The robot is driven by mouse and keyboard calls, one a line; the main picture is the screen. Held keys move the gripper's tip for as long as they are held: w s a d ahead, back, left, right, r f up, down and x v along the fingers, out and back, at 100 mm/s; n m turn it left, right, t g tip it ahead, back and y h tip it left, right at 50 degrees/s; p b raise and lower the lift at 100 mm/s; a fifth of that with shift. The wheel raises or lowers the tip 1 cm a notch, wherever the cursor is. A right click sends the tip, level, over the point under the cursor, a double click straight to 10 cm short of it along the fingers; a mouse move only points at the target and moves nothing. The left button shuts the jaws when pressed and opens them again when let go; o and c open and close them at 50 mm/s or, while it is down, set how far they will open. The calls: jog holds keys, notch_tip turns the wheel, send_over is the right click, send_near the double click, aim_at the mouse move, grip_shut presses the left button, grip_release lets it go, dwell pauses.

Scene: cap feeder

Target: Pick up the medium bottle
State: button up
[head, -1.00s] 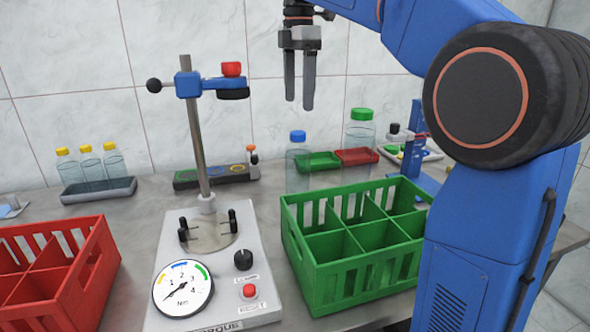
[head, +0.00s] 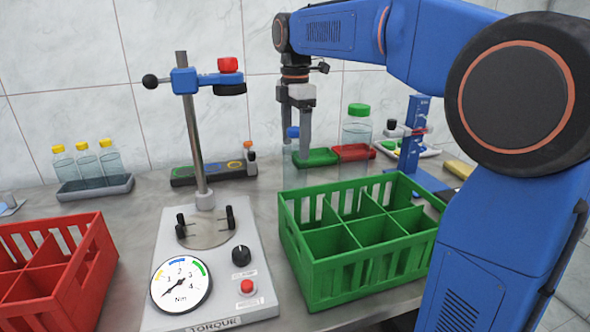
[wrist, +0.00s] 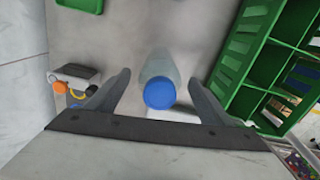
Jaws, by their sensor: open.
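The medium bottle is the clear one with a blue cap (head: 293,132). It stands upright behind the green crate (head: 365,262), partly hidden by my gripper and the crate. In the wrist view its blue cap (wrist: 160,93) lies between the two fingers, with the clear body beyond it. My gripper (head: 297,157) is open and points down around the top of this bottle. In the wrist view there is a gap between the cap and each finger of my gripper (wrist: 160,90). No contact shows.
A larger green-capped bottle (head: 357,128) stands just to the right. Green (head: 316,157) and red (head: 354,152) trays lie behind. Small yellow-capped bottles (head: 88,165) stand at left. A torque tester (head: 225,285) and a red crate (head: 88,275) stand in front and left.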

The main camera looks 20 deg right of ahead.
aim_at(295, 152)
jog(key=shift+f, duration=1.95)
jog(key=shift+c, duration=0.3)
jog(key=c, duration=1.5)
jog(key=shift+r, duration=0.1)
jog(key=shift+c, duration=0.2)
